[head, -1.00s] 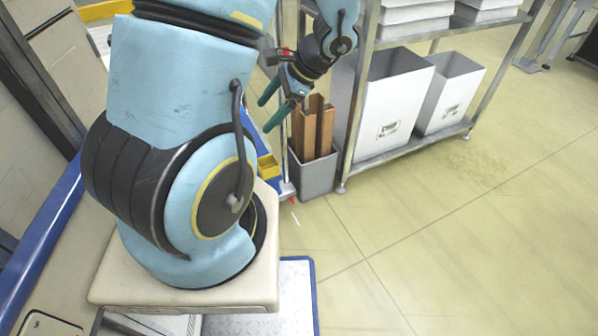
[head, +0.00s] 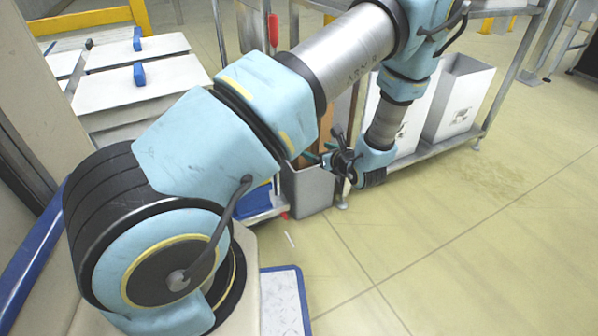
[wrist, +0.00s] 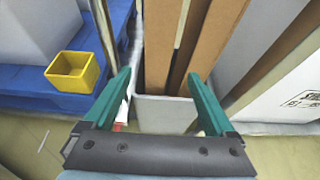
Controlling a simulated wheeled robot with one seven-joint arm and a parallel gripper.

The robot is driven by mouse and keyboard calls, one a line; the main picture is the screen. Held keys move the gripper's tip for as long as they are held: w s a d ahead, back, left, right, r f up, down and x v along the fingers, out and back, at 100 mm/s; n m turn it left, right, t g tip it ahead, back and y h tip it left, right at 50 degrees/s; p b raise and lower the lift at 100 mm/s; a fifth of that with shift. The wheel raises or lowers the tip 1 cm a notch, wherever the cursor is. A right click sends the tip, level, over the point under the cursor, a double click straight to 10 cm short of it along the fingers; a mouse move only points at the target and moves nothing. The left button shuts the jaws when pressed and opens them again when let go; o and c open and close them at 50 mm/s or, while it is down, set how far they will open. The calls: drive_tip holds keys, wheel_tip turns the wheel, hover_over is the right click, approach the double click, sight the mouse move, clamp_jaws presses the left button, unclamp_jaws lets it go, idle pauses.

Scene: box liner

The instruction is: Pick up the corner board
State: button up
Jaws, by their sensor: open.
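The corner boards are long brown angled strips standing upright in a grey bin. In the wrist view one brown corner board (wrist: 212,45) stands ahead, with another brown board (wrist: 158,50) to its left. In the head view the grey bin (head: 308,192) stands on the floor, and my arm hides most of the boards. My gripper (wrist: 160,82) is open, its two green fingers on either side of the boards' lower part and the bin's rim. I cannot tell whether the fingers touch a board. In the head view my gripper (head: 312,158) is at the bin, partly hidden.
A metal shelf rack (head: 465,140) with a white box (head: 458,98) stands right of the bin. A yellow box (wrist: 76,71) sits on a blue surface to the left in the wrist view. The floor in front (head: 400,240) is clear.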

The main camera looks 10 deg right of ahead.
drive_tip(key=b+x, duration=0.2)
drive_tip(key=x, duration=0.6)
drive_tip(key=shift+w+a+b, duration=0.15)
drive_tip(key=shift+a+b, duration=0.05)
drive_tip(key=shift+b, duration=0.15)
drive_tip(key=shift+f, duration=0.15)
clamp_jaws()
idle(0.4)
